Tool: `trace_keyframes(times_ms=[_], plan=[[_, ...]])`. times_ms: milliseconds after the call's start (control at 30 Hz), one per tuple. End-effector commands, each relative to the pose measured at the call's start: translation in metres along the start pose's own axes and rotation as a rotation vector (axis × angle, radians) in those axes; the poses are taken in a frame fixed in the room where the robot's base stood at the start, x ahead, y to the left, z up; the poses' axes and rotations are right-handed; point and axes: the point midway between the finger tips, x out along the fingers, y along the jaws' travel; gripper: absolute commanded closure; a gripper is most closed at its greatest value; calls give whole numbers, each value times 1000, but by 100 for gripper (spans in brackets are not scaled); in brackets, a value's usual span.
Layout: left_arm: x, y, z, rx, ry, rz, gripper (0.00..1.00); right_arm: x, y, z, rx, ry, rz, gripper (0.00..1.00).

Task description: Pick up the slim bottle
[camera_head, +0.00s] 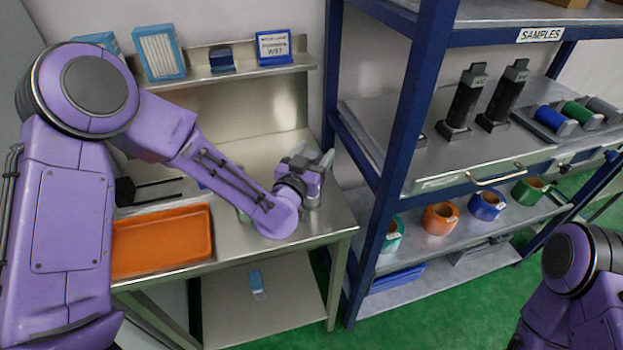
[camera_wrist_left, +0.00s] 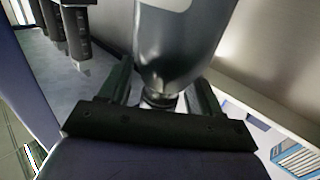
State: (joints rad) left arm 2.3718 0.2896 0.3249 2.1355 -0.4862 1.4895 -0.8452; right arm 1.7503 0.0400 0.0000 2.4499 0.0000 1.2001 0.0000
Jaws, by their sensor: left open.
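A grey bottle (camera_wrist_left: 175,45) with a narrow dark neck fills the upper middle of the left wrist view. Its far end is cut off by the frame. My left gripper (camera_wrist_left: 160,88) is open, with one finger on each side of the bottle's neck. I cannot tell whether either finger touches it. In the head view my left gripper (camera_head: 312,170) is over the right end of the steel bench (camera_head: 335,222). The bottle is mostly hidden there by the gripper and wrist. My right gripper is out of view; only part of that arm shows at lower right.
An orange tray (camera_head: 160,242) lies on the bench's left part. A back shelf (camera_head: 225,72) holds boxes and a small sign (camera_head: 274,46). A blue-framed rack (camera_head: 408,130) stands close to the bench's right, with black devices (camera_head: 462,100) and tape rolls (camera_head: 440,217).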

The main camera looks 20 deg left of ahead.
Motion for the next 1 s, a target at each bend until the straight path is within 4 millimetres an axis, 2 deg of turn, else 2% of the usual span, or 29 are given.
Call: trace_keyframes(times_ms=[233,267,400,433,467,767,867,1000], plan=[[5,0,1,0,-1,1,36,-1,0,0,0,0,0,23],[5,0,1,0,-1,1,40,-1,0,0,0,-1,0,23],[5,0,1,0,-1,1,85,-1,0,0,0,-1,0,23],[4,0,1,0,-1,1,95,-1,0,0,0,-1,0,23],[4,0,1,0,-1,1,100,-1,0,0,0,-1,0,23],[5,0,-3,0,0,2,100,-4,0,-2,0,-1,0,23],[5,2,-21,1,2,5,100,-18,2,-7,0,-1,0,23],[2,12,-58,2,2,17,100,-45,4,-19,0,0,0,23]])
